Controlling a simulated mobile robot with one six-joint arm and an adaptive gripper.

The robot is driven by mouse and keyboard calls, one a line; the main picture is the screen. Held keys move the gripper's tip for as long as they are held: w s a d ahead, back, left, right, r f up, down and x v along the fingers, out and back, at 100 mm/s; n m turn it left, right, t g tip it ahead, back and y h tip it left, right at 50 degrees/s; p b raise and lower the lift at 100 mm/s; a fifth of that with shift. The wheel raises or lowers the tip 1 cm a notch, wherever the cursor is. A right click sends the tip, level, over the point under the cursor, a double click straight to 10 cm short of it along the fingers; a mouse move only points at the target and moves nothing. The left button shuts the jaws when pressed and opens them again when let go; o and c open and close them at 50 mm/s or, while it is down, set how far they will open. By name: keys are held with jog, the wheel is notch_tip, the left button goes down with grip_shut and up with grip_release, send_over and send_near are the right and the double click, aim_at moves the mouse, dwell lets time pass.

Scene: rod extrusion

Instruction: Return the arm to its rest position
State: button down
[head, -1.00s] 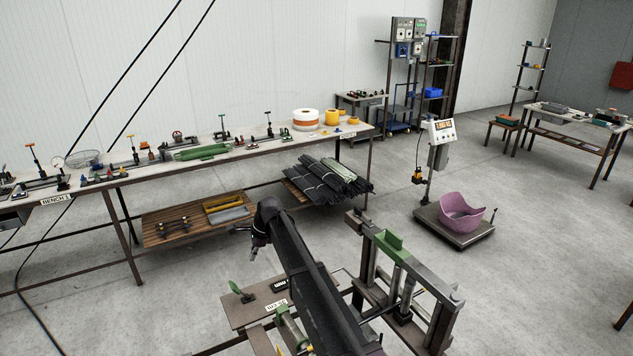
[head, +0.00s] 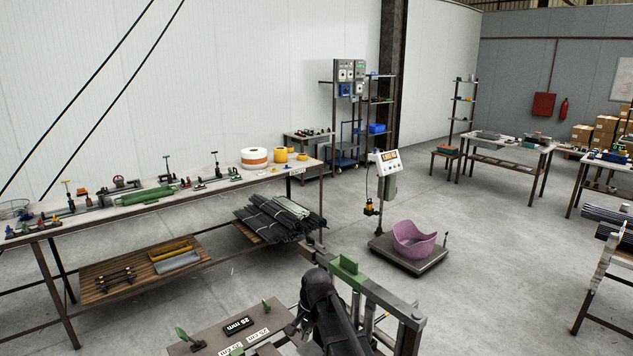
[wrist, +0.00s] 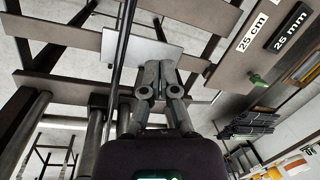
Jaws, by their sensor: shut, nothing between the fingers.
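My dark arm rises at the bottom of the head view, beside the green-and-grey machine frame (head: 352,277). My gripper (head: 294,328) is at its left end, small and dark there, above the small plate (head: 213,336) with the "25 mm" and "25 cm" labels. In the wrist view my gripper (wrist: 158,68) has its fingers together, with nothing seen between them. Beyond the fingers are a pale flat plate (wrist: 150,47) and brown frame bars. The labelled plate (wrist: 236,57) is at the right there. I cannot tell the exact gap to the frame.
A long bench (head: 190,198) with tools stands at left, with black rods (head: 268,222) on its lower shelf. The floor (head: 490,290) at right is mostly open.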

jog(key=s+d+f+n+h+b, duration=0.1)
jog(key=s+d+f+n+b, duration=0.1)
jog(key=s+d, duration=0.5)
jog(key=s+d+f+n+h+b, duration=0.1)
jog(key=s+d+f+n+b, duration=0.2)
jog(key=s+d, duration=0.5)
jog(key=d+f, duration=0.1)
jog(key=d, duration=0.4)
jog(key=shift+s+d+n, duration=0.15)
jog(key=shift+d+n, duration=0.05)
jog(key=shift+n, duration=0.2)
jog(key=shift+f, duration=0.1)
jog(key=shift+c, duration=1.4)
grip_release()
jog(key=shift+o, duration=1.4)
jog(key=w+a+r+n+p, duration=0.7)
jog(key=w+a+r+p, duration=0.6)
jog(key=w+r+p, duration=0.3)
jog(key=shift+w+a+r+n, duration=0.15)
jog(key=shift+w+r+n, duration=0.1)
jog(key=shift+w+n, duration=0.2)
